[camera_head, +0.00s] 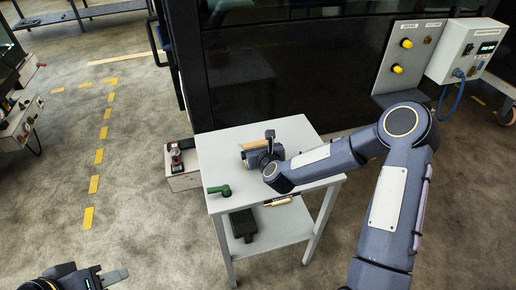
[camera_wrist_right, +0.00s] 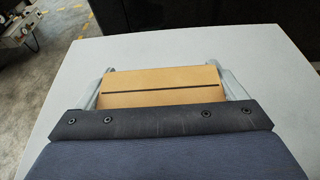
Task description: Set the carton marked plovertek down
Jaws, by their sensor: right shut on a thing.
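A brown carton (camera_head: 255,145) with a dark line across it is between the fingers of my right gripper (camera_head: 258,149), over the far part of the grey trolley top (camera_head: 230,150). In the right wrist view the carton (camera_wrist_right: 160,78) lies between both fingers, which close on its two sides. No plovertek marking is readable on the visible faces. I cannot tell whether its underside touches the trolley top. My left gripper (camera_head: 115,276) is at the bottom left, away from the trolley; its finger gap is not clear.
A green handled object (camera_head: 220,190) lies near the trolley's left front corner. A black box (camera_head: 243,224) is on the lower shelf. A low grey box (camera_head: 183,178) stands on the floor left of the trolley. A dark wall (camera_head: 280,80) is behind. The trolley top is mostly clear.

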